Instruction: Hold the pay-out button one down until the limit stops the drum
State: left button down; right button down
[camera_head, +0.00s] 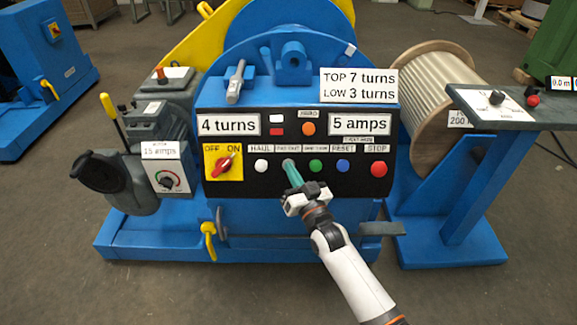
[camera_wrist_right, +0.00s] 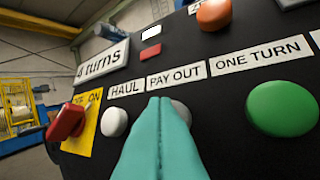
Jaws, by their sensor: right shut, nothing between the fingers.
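The black control panel (camera_head: 350,186) is on the front of the blue winch. My right gripper (camera_head: 291,172) is shut and empty, its teal fingers pointing at the PAY OUT button. In the right wrist view the fingertips (camera_wrist_right: 166,104) overlap the grey PAY OUT button (camera_wrist_right: 183,110), which shows only partly behind them. I cannot tell whether they touch or press it. The turns display (camera_head: 229,125) reads 4 turns and the amps display (camera_head: 360,124) reads 5 amps. A sign (camera_head: 358,86) reads TOP 7 turns, LOW 3 turns. My left gripper is not in view.
The white HAUL button (camera_head: 261,166) and green ONE TURN button (camera_head: 315,166) flank the fingers. Blue RESET (camera_head: 343,166) and red STOP (camera_head: 378,169) are farther right. A red OFF/ON knob (camera_head: 222,165) is at left. A rope drum (camera_head: 432,100) stands right of the panel.

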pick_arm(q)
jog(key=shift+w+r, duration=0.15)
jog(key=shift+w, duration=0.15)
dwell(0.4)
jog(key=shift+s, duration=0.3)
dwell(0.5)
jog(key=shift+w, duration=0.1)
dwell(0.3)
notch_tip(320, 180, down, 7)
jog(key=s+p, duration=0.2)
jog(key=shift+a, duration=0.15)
pick_arm(e)
jog(key=shift+s+r, duration=0.4)
jog(key=shift+s, duration=0.4)
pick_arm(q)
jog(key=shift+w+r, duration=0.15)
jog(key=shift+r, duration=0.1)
